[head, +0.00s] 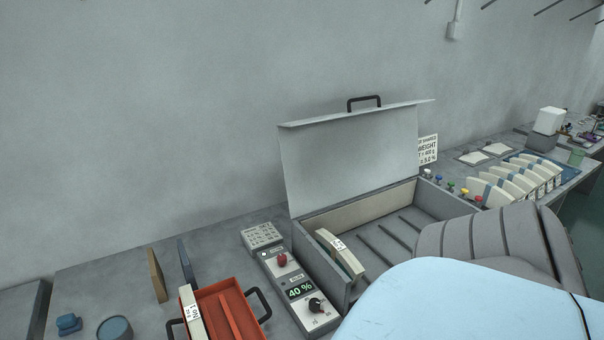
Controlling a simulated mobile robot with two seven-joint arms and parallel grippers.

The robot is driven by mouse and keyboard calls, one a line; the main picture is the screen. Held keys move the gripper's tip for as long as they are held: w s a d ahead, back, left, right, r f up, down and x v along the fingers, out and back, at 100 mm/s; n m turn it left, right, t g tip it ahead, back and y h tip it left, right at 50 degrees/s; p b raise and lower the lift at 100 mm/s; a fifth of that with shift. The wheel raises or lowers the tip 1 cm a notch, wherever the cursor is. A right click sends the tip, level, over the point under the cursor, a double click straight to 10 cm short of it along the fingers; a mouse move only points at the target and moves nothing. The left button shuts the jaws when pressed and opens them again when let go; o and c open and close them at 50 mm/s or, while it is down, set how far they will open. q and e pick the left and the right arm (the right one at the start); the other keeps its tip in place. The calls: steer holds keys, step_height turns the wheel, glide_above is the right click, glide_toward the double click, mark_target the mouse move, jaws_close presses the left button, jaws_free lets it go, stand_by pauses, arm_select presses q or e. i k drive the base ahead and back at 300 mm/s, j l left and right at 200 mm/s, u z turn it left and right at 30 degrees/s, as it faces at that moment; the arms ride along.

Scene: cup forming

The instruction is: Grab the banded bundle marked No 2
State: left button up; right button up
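Several pale bundles with grey-blue bands (516,181) stand in a row at the right. Their small white labels are too small to read. One pale banded bundle (340,254) stands at the left end of the open grey box; I cannot read its label surely. Another pale bundle (192,312), marked No 1, stands in the red tray (231,300) at the front left. I cannot tell which bundle is marked No 2. Neither gripper is in view. A blue and grey ribbed arm shape covers the lower right and hides part of the box.
The grey box's lid (355,155) stands raised at the back. A control panel showing 40 % (300,290) stands left of the box. Coloured knobs (451,187) sit between box and bundle row. A weight sign (428,149) stands behind. Bare table (115,270) shows at left.

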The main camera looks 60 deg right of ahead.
mark_target(338, 253)
steer(key=z, duration=2.15)
steer(key=i+l+u, duration=0.1)
steer(key=i+u, duration=0.2)
steer(key=u, duration=0.2)
steer(key=i+l+u, duration=0.25)
steer(key=u, duration=0.2)
steer(key=i, duration=0.05)
